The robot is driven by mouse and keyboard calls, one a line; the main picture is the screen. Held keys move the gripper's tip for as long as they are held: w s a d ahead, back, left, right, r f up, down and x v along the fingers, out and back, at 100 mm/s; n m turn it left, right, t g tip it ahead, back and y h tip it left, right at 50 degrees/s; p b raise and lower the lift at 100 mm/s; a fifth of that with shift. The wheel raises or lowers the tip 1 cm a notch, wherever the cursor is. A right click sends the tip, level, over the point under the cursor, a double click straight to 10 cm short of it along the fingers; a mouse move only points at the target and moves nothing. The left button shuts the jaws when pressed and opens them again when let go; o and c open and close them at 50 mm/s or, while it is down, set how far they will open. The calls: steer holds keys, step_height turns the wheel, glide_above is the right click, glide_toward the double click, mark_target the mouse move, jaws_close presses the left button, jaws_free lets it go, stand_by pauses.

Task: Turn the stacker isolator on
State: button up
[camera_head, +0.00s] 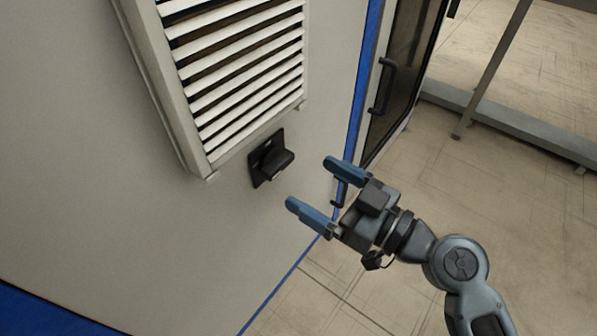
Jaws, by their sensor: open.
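The isolator (271,159) is a small dark switch with a protruding handle on a dark backplate. It is mounted on the pale cabinet wall (100,235), just below the louvred vent's lower right corner. My gripper (315,185) is open and empty, with its two blue fingers spread and pointing left toward the wall. The fingertips appear to the right of and below the isolator, apart from it. The isolator is not hidden by the gripper. I cannot read any on or off marking on it.
A white louvred vent (192,120) stands out from the wall above the isolator. A blue strip (364,75) marks the wall's right edge. Beyond it are a dark glazed door with a black handle (382,88) and open tiled floor (480,165). A metal frame (505,116) stands at upper right.

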mark_target(284, 165)
steer(key=shift+x, duration=3.5)
steer(key=c, duration=1)
steer(key=shift+c, duration=0.2)
